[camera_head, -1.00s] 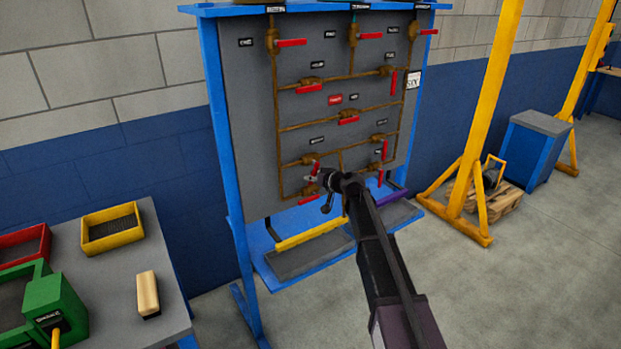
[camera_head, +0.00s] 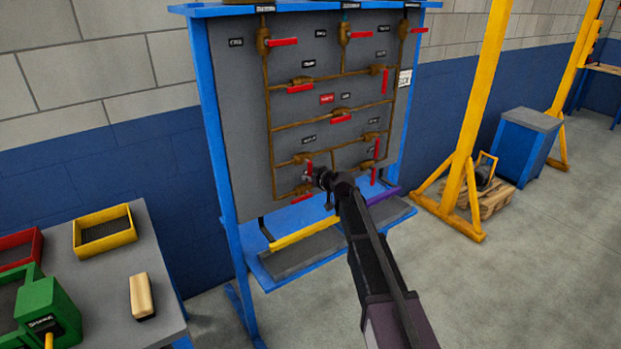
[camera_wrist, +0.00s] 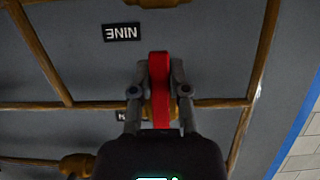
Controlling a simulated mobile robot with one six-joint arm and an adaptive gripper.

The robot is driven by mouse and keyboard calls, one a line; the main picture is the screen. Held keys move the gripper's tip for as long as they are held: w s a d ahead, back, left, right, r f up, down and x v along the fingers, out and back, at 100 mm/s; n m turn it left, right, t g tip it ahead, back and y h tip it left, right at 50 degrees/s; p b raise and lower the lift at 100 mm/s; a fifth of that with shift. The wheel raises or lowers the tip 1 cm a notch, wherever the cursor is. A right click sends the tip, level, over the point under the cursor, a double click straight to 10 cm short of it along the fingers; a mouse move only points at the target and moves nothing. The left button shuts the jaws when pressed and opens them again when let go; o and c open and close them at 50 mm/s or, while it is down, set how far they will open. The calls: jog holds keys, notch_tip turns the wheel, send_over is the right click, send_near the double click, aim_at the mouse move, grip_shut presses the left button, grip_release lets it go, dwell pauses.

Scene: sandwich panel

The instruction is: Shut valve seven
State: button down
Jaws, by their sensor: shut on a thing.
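The valve panel (camera_head: 235,120) is a grey board in a blue frame, with brown pipes and several red-handled valves. My gripper (camera_wrist: 160,92) is shut on a red valve lever (camera_wrist: 159,65), one finger on each side. The lever points along the image's vertical. In the head view this lever (camera_head: 308,168) shows at the panel's lower left, upright, beside my gripper (camera_head: 313,176). A label reading NINE (camera_wrist: 125,32) appears upside down near the lever in the wrist view. Another label (camera_wrist: 124,116) is mostly hidden by my gripper and unreadable.
Another valve with a red lever (camera_head: 301,198) is just below the held one. A yellow and purple rail (camera_head: 300,234) and blue shelf cross below the panel. A workbench (camera_head: 110,273) with trays stands left; a yellow post (camera_head: 475,120) stands right.

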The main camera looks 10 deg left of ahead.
jog(key=shift+w, duration=0.15)
jog(key=c, duration=0.6)
grip_release()
jog(key=shift+d, duration=0.1)
jog(key=s+d+f+m+g+h+p, duration=0.1)
jog(key=s+d+m+g+h+p, duration=0.1)
jog(key=s+d, duration=0.7)
jog(key=s+d+f+m+g+h+p, duration=0.2)
jog(key=s+d, duration=0.8)
jog(key=s, duration=0.6)
jog(key=s+d+f+m+g+h+p, duration=0.1)
jog(key=s+d+m+g+h+p, duration=0.2)
jog(key=s+d+g, duration=0.3)
jog(key=s+d+m+h, duration=0.1)
jog(key=s+d, duration=0.2)
jog(key=s, duration=0.3)
jog(key=shift+s+d+f+h, duration=0.2)
jog(key=shift+f+h, duration=0.05)
jog(key=shift+h, duration=0.05)
